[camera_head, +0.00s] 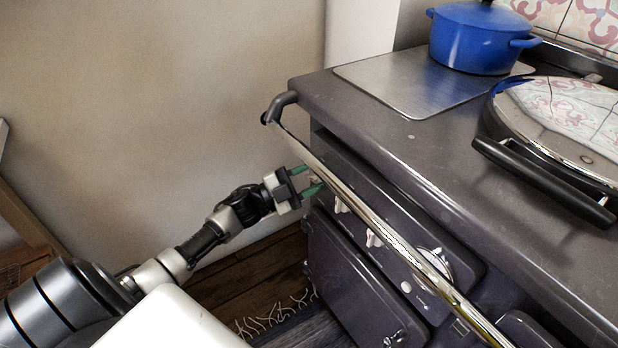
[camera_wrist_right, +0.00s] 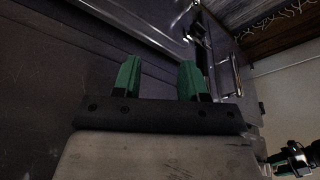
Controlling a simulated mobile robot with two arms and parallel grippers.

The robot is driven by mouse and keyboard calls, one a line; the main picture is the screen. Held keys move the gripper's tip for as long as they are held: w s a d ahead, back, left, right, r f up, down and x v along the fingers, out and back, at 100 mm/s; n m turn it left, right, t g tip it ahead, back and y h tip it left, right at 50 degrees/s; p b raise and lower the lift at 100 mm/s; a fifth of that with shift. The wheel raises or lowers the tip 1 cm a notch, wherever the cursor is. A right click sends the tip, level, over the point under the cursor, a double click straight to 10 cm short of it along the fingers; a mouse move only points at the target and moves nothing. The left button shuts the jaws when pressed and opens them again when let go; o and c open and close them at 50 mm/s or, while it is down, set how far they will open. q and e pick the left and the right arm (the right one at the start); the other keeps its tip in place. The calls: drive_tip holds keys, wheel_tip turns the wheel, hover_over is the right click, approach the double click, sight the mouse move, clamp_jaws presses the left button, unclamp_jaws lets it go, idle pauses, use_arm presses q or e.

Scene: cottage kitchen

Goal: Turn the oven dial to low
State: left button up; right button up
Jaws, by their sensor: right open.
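The dark oven range stands on the right in the head view, with a row of controls on its front panel (camera_head: 405,255) behind a chrome rail. Two pale dials, an upper one (camera_head: 340,205) and a lower one (camera_head: 373,239), show beside the rail. Another small pale dial (camera_head: 313,178) shows at the panel's left end. My left gripper (camera_head: 307,180) has its green fingers apart, one on each side of that end dial; contact cannot be told. My right gripper (camera_wrist_right: 159,80) is open and empty in the right wrist view, facing dark oven panels. Dial markings are too small to read.
The chrome rail (camera_head: 365,215) runs across the oven front, close to my left fingers. A blue pot (camera_head: 475,42) and a shiny round lid (camera_head: 560,115) with a black handle sit on top. A fringed rug (camera_head: 275,318) lies on the wooden floor.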

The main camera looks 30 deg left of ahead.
use_arm(q)
drive_tip(key=o, duration=0.9)
drive_tip(key=v, duration=1)
drive_tip(key=shift+s+a+f, duration=0.15)
drive_tip(key=shift+s+a, duration=0.15)
use_arm(e)
drive_tip(key=shift+w+f, duration=0.15)
drive_tip(key=shift+f, duration=0.15)
use_arm(q)
drive_tip(key=shift+d, duration=0.1)
use_arm(e)
drive_tip(key=shift+r, duration=0.1)
